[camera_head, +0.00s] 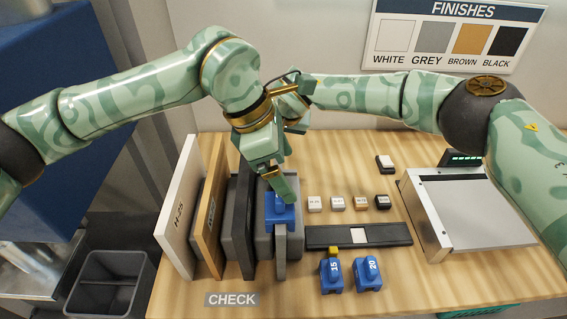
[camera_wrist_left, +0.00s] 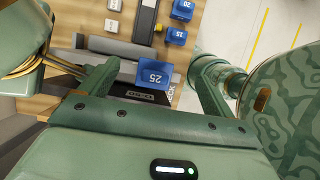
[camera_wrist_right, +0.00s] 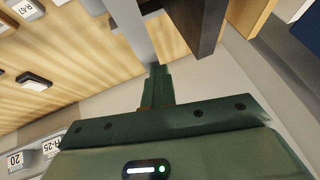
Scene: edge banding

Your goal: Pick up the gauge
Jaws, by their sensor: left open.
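The blue gauge marked 25 (camera_wrist_left: 155,76) lies between the fingers of my left gripper (camera_wrist_left: 152,66), which are spread on both sides with a gap beside each. In the head view this blue gauge (camera_head: 280,212) is at the upright grey boards, directly below my left gripper (camera_head: 284,184), whose finger partly covers it. Two other blue gauges, marked 15 (camera_head: 331,276) and 20 (camera_head: 367,275), stand on the table to the right. My right gripper (camera_wrist_right: 158,85) has its fingers together; whether the light board edge at their tips is between them is unclear.
Upright boards, white (camera_head: 175,215), brown (camera_head: 211,205) and dark grey (camera_head: 238,215), stand left of the gauge. A dark strip (camera_head: 390,234) and several small labelled blocks lie right. A silver machine (camera_head: 470,205) stands further right. My arms cross closely above the boards.

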